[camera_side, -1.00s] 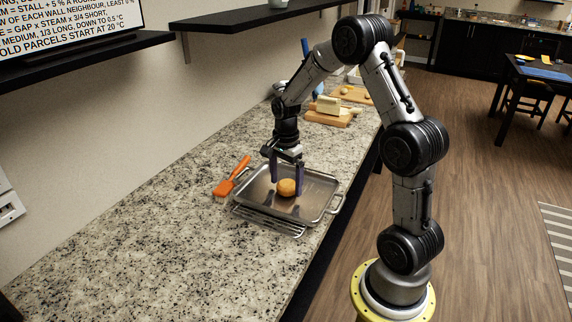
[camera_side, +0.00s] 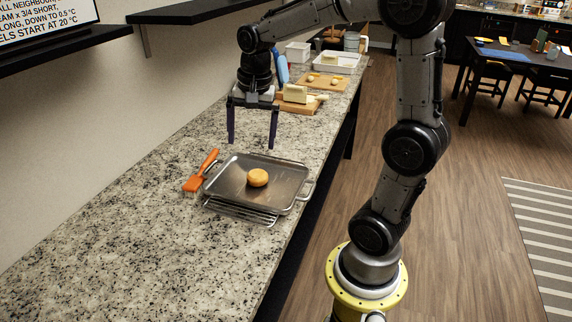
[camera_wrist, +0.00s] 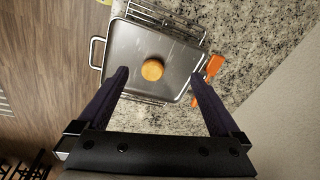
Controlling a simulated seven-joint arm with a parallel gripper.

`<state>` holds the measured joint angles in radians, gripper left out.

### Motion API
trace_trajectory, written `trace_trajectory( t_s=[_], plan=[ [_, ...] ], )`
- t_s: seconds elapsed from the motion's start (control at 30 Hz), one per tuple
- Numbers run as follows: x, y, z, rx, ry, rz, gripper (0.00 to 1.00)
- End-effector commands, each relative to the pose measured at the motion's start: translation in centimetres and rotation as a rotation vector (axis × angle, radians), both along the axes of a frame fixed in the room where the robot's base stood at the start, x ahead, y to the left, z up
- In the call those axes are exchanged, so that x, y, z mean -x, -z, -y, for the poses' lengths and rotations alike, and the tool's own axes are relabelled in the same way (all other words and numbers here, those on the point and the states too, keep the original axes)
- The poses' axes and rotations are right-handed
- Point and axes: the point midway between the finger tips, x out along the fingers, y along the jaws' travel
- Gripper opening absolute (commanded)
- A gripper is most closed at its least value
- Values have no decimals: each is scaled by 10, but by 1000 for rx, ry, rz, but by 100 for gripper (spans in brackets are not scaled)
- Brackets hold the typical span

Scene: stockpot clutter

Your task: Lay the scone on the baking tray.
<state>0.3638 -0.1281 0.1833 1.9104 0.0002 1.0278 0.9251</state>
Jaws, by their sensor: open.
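The scone (camera_side: 257,177), round and golden, lies on the baking tray (camera_side: 284,194), a grey metal tray with side handles on the granite counter. In the wrist view the scone (camera_wrist: 153,69) rests near the middle of the tray (camera_wrist: 128,40). My gripper (camera_side: 252,143) is open and empty, raised above the counter behind the tray in the side view. Its two dark fingers are spread wide and clear of the scone. In the wrist view my gripper (camera_wrist: 166,74) shows its fingers on either side, in front of the scone.
A wire rack (camera_side: 240,212) sits under or against the tray's near edge. An orange brush (camera_side: 201,171) lies left of the tray. Boards with food (camera_side: 298,101) and a white bin (camera_side: 335,62) stand farther back. The near counter is clear.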

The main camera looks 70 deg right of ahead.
Motion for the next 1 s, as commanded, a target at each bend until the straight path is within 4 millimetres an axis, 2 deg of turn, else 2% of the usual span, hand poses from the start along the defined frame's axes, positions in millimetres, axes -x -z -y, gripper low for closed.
trace_trajectory(
  t_s=[0.03,0.2,0.3,0.43,0.6,1.0],
  plan=[
    [16,-12,-23,32,-149,39,100],
    [70,-25,-75,152,-630,143,100],
    [100,-23,-95,226,-874,196,100],
    [127,-16,-110,304,-1101,243,100],
    [141,-10,-116,355,-1232,269,100],
    [142,-9,-116,357,-1241,269,100]
  ],
)
